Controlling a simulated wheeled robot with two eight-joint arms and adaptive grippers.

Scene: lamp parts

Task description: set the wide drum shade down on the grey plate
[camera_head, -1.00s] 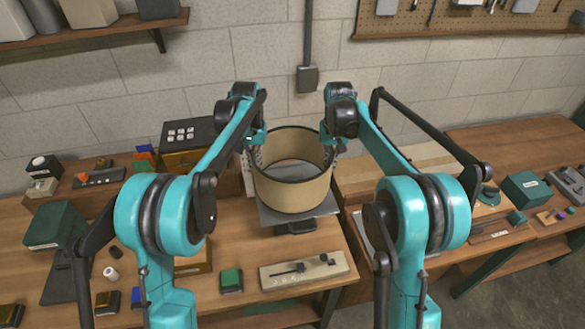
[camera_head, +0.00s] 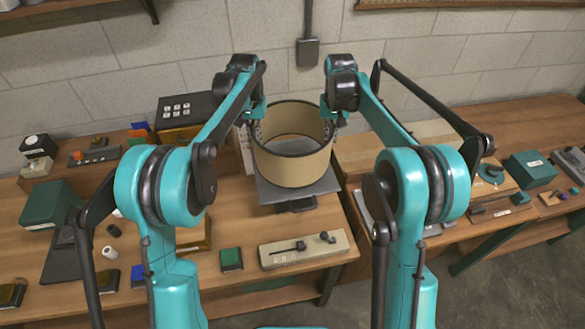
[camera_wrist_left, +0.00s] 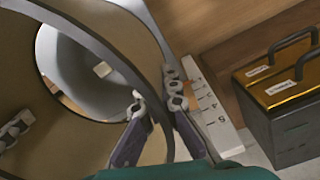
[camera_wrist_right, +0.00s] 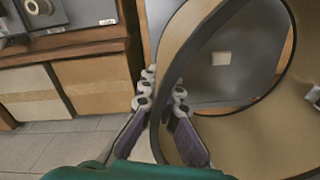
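The wide drum shade (camera_head: 292,168), tan with dark rims, is upright over the grey plate (camera_head: 325,187) in the head view. Its lower edge overlaps the plate, but I cannot tell whether it touches. My left gripper (camera_head: 256,132) is at the shade's left side; in the left wrist view its fingers (camera_wrist_left: 156,104) straddle the shade wall (camera_wrist_left: 95,65) and are shut on it. My right gripper (camera_head: 330,125) is at the right side; in the right wrist view its fingers (camera_wrist_right: 163,98) pinch the wall (camera_wrist_right: 255,135). Part of the plate shows through the shade.
A black-and-gold box (camera_head: 180,115) stands behind left. A beige fixture block (camera_head: 303,250) and a green block (camera_head: 231,259) lie in front. A marked white strip (camera_wrist_left: 210,110) stands beside the shade.

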